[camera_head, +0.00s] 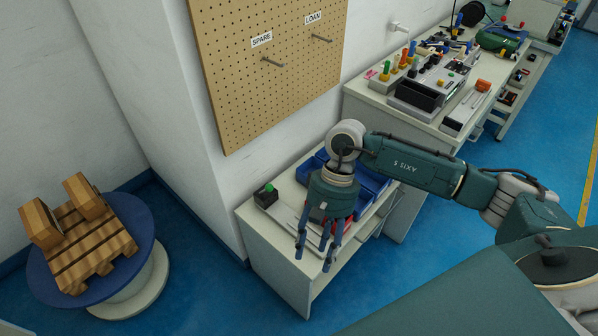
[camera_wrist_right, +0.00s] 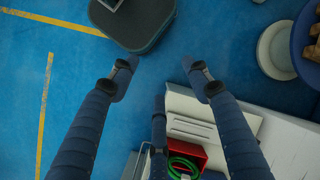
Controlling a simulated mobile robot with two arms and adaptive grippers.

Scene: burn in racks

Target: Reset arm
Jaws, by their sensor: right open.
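My right gripper (camera_head: 318,248) hangs fingers down over the low white cabinet in the head view. Its blue fingers are spread apart with nothing between them. In the right wrist view the fingers (camera_wrist_right: 161,78) are also wide apart, with blue floor and the cabinet's edge beyond them. My right arm reaches in from the right, bent at the wrist. My left gripper is not in view.
The low cabinet (camera_head: 258,228) carries blue bins (camera_head: 372,180) and a black box with a green button (camera_head: 266,195). A red bin (camera_wrist_right: 188,153) holds a green coil. A pegboard (camera_head: 265,95) hangs behind. A round blue table (camera_head: 147,222) with a wooden pallet stands left.

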